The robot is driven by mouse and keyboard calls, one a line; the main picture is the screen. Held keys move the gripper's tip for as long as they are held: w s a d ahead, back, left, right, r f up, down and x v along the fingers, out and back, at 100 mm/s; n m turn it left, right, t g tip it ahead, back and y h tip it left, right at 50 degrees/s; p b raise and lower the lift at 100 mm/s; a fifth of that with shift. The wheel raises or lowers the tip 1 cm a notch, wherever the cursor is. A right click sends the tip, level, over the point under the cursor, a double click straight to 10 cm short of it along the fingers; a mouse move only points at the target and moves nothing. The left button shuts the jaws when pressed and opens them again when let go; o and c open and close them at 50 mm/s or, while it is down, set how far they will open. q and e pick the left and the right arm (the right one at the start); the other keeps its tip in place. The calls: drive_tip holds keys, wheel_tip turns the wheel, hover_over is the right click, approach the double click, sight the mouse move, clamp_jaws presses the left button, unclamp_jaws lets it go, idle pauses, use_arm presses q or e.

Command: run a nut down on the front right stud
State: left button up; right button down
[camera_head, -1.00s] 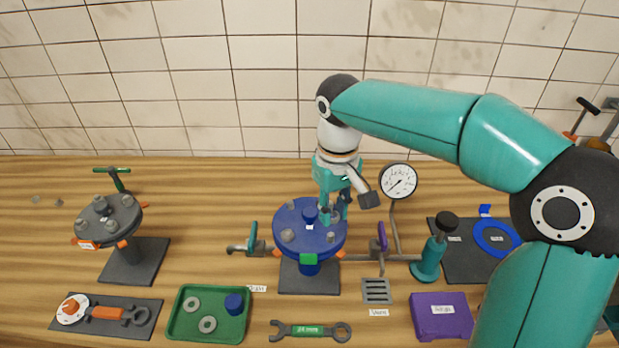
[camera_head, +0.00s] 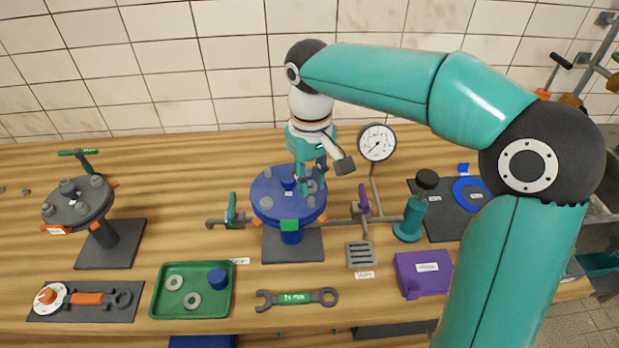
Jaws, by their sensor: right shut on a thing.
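The blue round flange (camera_head: 272,207) stands on a dark base plate in the middle of the bench, with grey studs or nuts around its rim and a blue hub in the centre. My right gripper (camera_head: 311,186) points down over the right side of the flange. It is shut on a small grey thing, apparently a nut, mostly hidden by the fingers. The front right stud (camera_head: 309,204) is just below and in front of the fingertips; whether the nut touches a stud I cannot tell. My left gripper is not in view.
A green tray (camera_head: 158,300) holds grey rings and a blue piece. A green-handled spanner (camera_head: 294,298) lies in front. A pressure gauge (camera_head: 376,142), a green hand pump (camera_head: 411,222) and a purple box (camera_head: 423,273) stand right. A dark flange stand (camera_head: 78,207) is at left.

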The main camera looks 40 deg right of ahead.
sight(310, 198)
drive_tip(key=shift+f+b, duration=1.4)
drive_tip(key=shift+f, duration=0.35)
